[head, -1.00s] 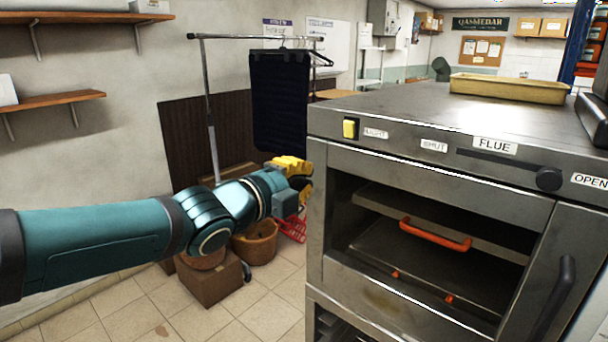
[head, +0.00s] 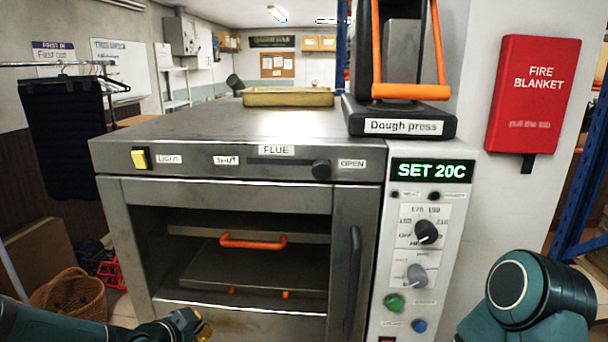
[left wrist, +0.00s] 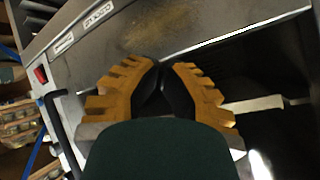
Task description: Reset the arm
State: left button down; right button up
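My left gripper (head: 199,326) is at the bottom of the head view, in front of the lower left part of the oven. Its yellow fingers with dark pads also show in the left wrist view (left wrist: 166,80). The finger pads come together at the tips with nothing visible between them. My left forearm comes in from the bottom left corner. A part of my right arm shows at the lower right of the head view; its gripper is out of the picture.
The steel oven (head: 240,192) fills the middle; an orange-handled tray (head: 230,264) is inside. A control panel (head: 412,270) is at its right. On top are a yellow tray (head: 288,98) and the dough press (head: 400,122). A wicker basket (head: 72,296) stands at left.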

pick_arm(q)
jog(key=s+d+f+n+g, duration=0.3)
jog(key=s+d+f, duration=0.1)
jog(key=f, duration=0.5)
jog(key=s+d+f+n+g, duration=0.3)
jog(key=s+f+n, duration=0.1)
jog(key=s+f, duration=0.3)
jog(key=s+d+f+n+g+h, duration=0.1)
jog(key=s+d+f+n+g, duration=0.2)
jog(key=f, duration=0.7)
jog(key=s+d+n, duration=0.1)
jog(key=s, duration=0.1)
jog(key=shift+s+d+f, duration=0.3)
jog(key=shift+f, duration=0.1)
